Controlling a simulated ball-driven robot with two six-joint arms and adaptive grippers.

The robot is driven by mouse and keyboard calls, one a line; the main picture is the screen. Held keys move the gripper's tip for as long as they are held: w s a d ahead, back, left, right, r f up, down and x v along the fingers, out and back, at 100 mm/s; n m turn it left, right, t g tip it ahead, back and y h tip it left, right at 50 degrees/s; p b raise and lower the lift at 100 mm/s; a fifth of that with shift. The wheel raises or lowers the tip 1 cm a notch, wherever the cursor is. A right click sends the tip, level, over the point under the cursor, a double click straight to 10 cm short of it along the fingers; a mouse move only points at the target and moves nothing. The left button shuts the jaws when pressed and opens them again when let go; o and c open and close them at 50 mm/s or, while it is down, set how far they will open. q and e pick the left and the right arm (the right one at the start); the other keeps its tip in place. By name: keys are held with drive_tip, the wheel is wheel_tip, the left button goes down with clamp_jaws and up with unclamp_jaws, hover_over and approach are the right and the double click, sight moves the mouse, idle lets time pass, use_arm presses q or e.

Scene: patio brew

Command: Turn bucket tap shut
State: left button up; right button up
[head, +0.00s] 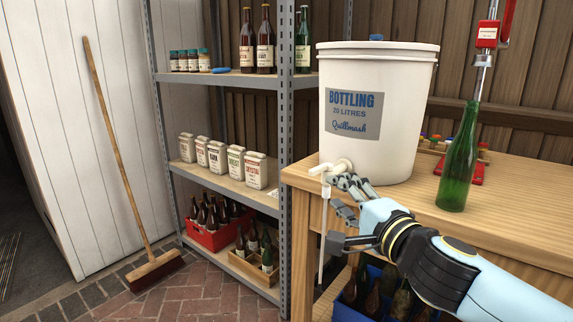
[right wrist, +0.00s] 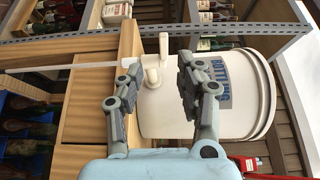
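The white bottling bucket (head: 378,140) stands on the wooden bench. Its white tap (head: 341,167) sticks out low on the front, with a short lever pointing left and a thin white tube (head: 323,240) hanging down. My right gripper (head: 346,212) is open just in front of and below the tap. In the right wrist view my right gripper (right wrist: 155,85) has one finger on each side of the tap (right wrist: 152,76), with the lever beyond the fingertips; contact is not visible. The bucket (right wrist: 200,105) fills the right part there. My left gripper is not in view.
A green bottle (head: 458,165) stands on the bench (head: 520,195) right of the bucket, under a red-and-metal device (head: 487,38). A metal shelf (head: 235,82) with bottles and tins stands left. A blue crate (head: 345,312) of bottles is under the bench. A broom (head: 120,150) leans at the left.

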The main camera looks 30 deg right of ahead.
sight(317, 173)
drive_tip(key=w, duration=0.4)
drive_tip(key=shift+d+r+p, duration=0.35)
drive_tip(key=shift+p, duration=0.05)
drive_tip(key=w, duration=0.6)
drive_tip(key=shift+w+d+f, duration=0.15)
drive_tip(key=shift+w+d, duration=0.05)
drive_tip(key=shift+d, duration=0.15)
drive_tip(key=shift+c, duration=0.2)
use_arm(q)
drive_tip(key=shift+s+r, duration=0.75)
use_arm(e)
clamp_jaws()
